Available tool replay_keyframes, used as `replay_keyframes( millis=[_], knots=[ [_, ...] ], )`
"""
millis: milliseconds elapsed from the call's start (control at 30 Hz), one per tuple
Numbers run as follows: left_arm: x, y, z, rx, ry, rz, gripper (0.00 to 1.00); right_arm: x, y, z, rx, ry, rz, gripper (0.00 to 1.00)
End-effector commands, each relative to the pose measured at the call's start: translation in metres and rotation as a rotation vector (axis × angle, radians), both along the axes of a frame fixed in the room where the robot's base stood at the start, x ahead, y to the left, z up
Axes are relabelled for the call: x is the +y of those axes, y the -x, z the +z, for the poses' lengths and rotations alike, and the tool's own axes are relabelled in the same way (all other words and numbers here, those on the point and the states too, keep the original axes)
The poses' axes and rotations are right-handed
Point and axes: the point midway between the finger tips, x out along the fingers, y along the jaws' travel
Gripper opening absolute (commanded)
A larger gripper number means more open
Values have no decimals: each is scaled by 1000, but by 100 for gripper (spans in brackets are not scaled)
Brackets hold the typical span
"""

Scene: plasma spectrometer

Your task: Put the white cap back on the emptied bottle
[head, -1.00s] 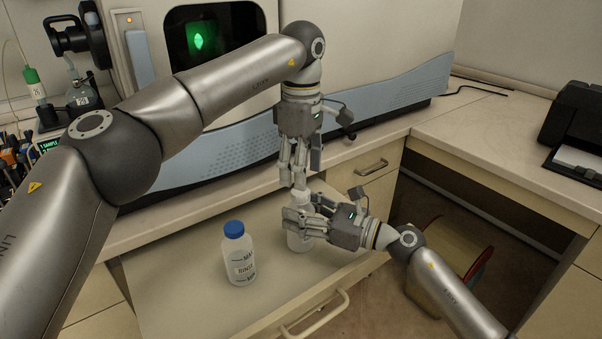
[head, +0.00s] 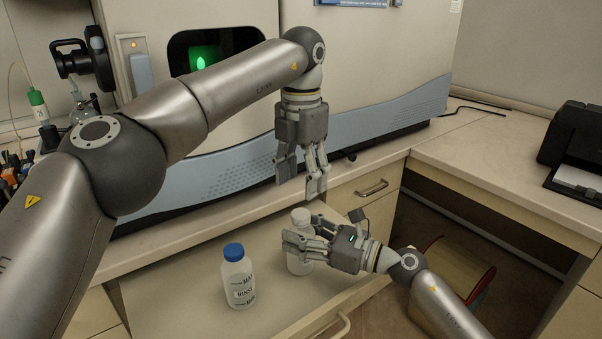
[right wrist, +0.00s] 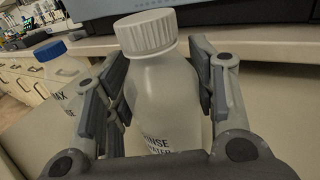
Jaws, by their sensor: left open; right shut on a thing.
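The white-capped bottle (head: 299,262) stands upright on the pulled-out drawer surface. The white cap (head: 300,216) sits on its neck; the right wrist view shows the ribbed cap (right wrist: 146,32) on top of the bottle (right wrist: 166,100), whose label partly reads "INSE". My right gripper (head: 300,246) is shut around the bottle's body, with its fingers on both sides in the right wrist view (right wrist: 165,85). My left gripper (head: 301,182) is open and empty, above the cap and apart from it.
A blue-capped bottle (head: 239,280) marked "RINSE" stands left of the white-capped one. The drawer surface (head: 180,290) around it is clear. The spectrometer (head: 230,160) stands behind on the counter. A black device (head: 575,150) is at the right.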

Motion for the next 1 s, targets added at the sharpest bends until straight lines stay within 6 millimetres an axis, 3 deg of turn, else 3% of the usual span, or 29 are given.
replay_keyframes(
  millis=[233,667,1000],
  knots=[
    [0,0,5,-2,0,177,56,0,0,0,1,0,0,0],
    [0,0,2,-1,0,189,56,0,0,0,1,0,0,0],
    [1,0,-44,1,-1,188,56,0,0,0,0,0,0,0]
  ],
)
